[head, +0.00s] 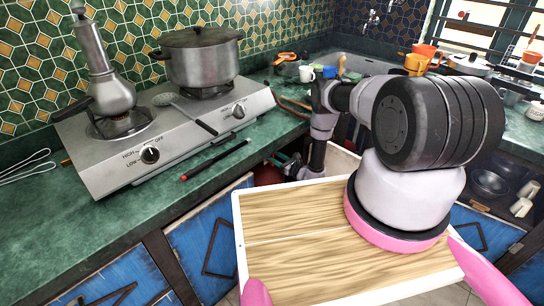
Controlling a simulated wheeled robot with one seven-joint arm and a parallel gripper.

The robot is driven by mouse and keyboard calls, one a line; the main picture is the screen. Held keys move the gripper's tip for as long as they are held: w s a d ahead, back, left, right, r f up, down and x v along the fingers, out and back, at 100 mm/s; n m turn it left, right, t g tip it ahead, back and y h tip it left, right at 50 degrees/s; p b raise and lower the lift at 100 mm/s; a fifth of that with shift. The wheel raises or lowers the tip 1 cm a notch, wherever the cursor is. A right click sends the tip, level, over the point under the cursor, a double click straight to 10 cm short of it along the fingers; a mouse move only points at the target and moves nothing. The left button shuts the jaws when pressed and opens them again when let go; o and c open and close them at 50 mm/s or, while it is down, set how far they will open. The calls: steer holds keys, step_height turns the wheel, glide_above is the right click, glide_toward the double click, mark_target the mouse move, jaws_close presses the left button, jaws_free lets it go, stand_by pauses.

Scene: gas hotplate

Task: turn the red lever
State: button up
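A red object (267,175) shows at the counter's front edge, partly hidden by my gripper and the wooden board; I cannot tell whether it is the red lever or another red part. My gripper (281,162) is right beside it, low in front of the counter, with its dark and teal end pointing left. It is small and partly hidden, so I cannot tell whether its fingers are open or touch anything. No lever shape is clear.
A steel gas hotplate (180,140) with two knobs carries a moka pot (110,92) and a lidded pot (200,60). A black red-tipped stick (215,160) lies on the green counter (60,225). Blue cabinet doors (195,255) are below.

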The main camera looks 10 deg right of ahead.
steer(key=shift+w+a, duration=0.3)
steer(key=shift+w, duration=0.05)
steer(key=shift+c, duration=0.3)
jaws_close()
steer(key=d+f+m, duration=0.1)
steer(key=m, duration=0.5)
steer(key=w+f+m, duration=0.1)
steer(key=m, duration=0.5)
steer(key=w+d+f+m, duration=0.1)
steer(key=m, duration=0.4)
steer(key=shift+d+f+m, duration=0.2)
steer(key=shift+d+m, duration=0.15)
steer(key=shift+m, duration=0.05)
